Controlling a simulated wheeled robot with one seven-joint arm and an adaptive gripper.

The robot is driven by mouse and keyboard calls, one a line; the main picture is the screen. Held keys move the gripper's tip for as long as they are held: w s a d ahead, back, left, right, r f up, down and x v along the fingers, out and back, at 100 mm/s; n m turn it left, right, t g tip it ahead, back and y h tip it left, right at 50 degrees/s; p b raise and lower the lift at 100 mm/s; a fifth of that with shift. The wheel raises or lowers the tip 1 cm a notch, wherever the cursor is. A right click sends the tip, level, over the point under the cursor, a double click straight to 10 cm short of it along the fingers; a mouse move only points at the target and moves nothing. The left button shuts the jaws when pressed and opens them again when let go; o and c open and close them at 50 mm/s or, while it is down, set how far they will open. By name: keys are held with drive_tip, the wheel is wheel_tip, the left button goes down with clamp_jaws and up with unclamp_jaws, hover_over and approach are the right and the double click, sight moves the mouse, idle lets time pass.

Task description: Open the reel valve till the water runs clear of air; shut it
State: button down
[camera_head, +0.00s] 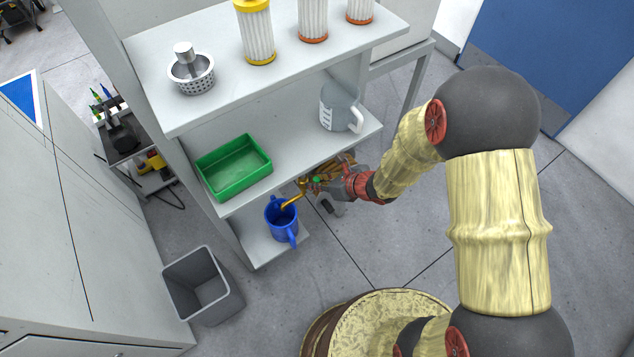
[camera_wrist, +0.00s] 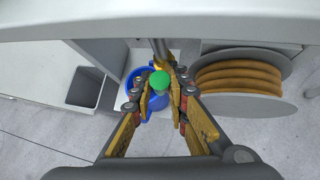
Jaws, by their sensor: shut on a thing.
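The valve has a green knob (camera_wrist: 160,80) on a brass body, and the knob also shows small in the head view (camera_head: 316,180). My gripper (camera_wrist: 162,90) is shut on the green knob, with a finger on each side of it; in the head view my gripper (camera_head: 322,183) reaches under the middle shelf. A brass spout (camera_head: 291,202) slants down from the valve over a blue jug (camera_head: 282,222). The jug also shows behind the knob in the wrist view (camera_wrist: 138,77). The reel (camera_wrist: 293,92) carries a coiled orange-brown hose (camera_wrist: 238,75). I cannot make out any water.
A shelf edge (camera_wrist: 80,28) runs just above my gripper. A grey bin (camera_head: 232,305) stands on the floor at left. The floor before the shelves is partly free.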

drive_tip(key=shift+s+f, duration=0.1)
drive_tip(key=c, duration=1.7)
unclamp_jaws()
drive_tip(key=shift+s+d+r, duration=0.1)
drive_tip(key=shift+d+r, duration=0.2)
drive_tip(key=shift+r, duration=0.15)
drive_tip(key=v, duration=1.1)
drive_tip(key=shift+f, duration=0.1)
